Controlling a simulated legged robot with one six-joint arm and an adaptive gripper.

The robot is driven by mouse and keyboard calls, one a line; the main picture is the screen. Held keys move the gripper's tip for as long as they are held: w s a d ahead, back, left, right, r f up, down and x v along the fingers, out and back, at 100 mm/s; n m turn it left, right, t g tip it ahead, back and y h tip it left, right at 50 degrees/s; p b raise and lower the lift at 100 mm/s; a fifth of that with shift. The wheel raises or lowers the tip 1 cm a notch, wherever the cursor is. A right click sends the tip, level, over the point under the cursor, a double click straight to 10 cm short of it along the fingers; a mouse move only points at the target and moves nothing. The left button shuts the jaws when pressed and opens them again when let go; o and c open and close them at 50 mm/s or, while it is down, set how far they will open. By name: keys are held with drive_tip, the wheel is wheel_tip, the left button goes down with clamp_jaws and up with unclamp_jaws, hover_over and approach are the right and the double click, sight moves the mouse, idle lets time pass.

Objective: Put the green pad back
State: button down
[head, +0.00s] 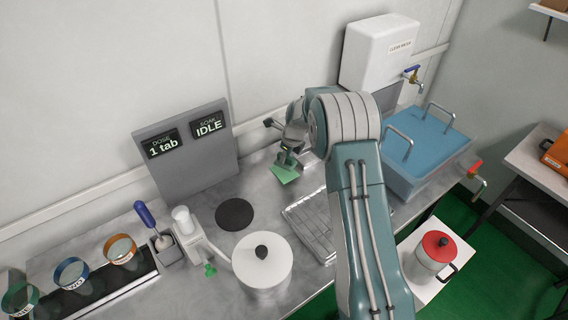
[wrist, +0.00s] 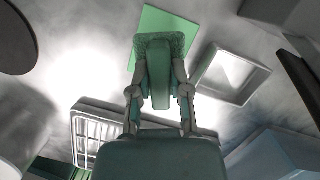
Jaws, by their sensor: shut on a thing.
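My gripper (head: 291,146) is low over the metal counter (head: 216,262), right of the display panel. In the wrist view its two fingers (wrist: 160,92) are shut on the teal handle (wrist: 160,78) of a green pad. The pad's rough, mottled green face (wrist: 184,44) shows beyond the handle; in the head view the pad (head: 288,160) is small and partly covered by the gripper. A flat light green square (head: 285,175) lies at the pad; it also shows in the wrist view (wrist: 154,21). The pad overlaps part of this square. I cannot tell whether they touch.
A shallow grey tray (wrist: 205,87) is beside the pad. A wire rack (head: 311,226), a white lidded pot (head: 262,268) and a dark disc (head: 234,214) stand nearby. A water-filled blue basin (head: 432,139) is at right. The panel (head: 188,160) reads "1 tab" and "IDLE".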

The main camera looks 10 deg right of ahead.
drive_tip(key=shift+x, duration=1.8)
drive_tip(key=shift+s+d+f, duration=0.1)
drive_tip(key=shift+s+d, duration=0.05)
drive_tip(key=c, duration=0.6)
unclamp_jaws()
